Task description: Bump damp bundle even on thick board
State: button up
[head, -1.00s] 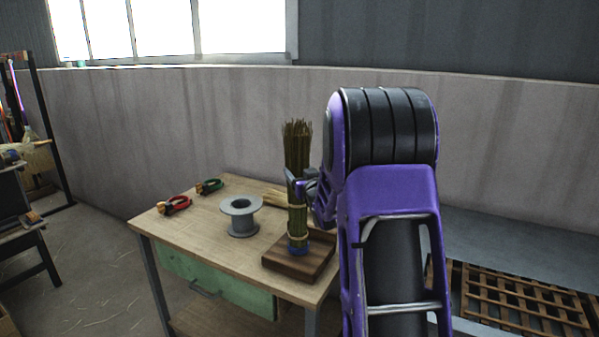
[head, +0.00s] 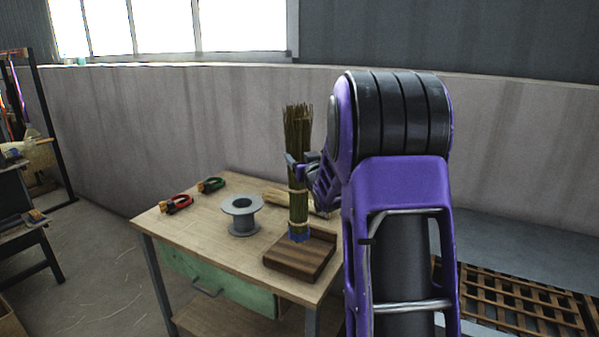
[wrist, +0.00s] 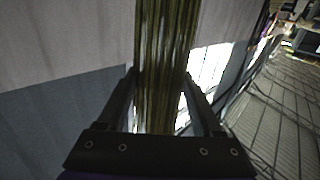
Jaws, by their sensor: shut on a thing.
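The bundle (head: 298,205) is a tall sheaf of brown-green stalks with pale bands around it and a blue lower end. It is upright in the head view. The thick board (head: 298,262) is a dark striped wooden block near the right front of the workbench. The blue end shows over the board's back part, seemingly a little above its surface; the exact gap is hard to tell. My gripper (head: 299,168) is shut on the bundle about midway up. In the wrist view the stalks (wrist: 165,45) run between my two fingers.
The workbench (head: 215,235) also carries a grey spool (head: 241,226) left of the board, red-handled pliers (head: 177,203) and a green-handled tool (head: 211,184). More pale stalks (head: 272,198) lie behind the bundle. A slatted wooden rack (head: 520,300) is at the right.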

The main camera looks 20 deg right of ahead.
aim_at(300, 186)
jog(key=shift+f+b, duration=1.2)
jog(key=shift+f, duration=1.3)
jog(key=shift+r, duration=0.1)
jog(key=shift+r+p, duration=1.2)
jog(key=shift+r, duration=1.25)
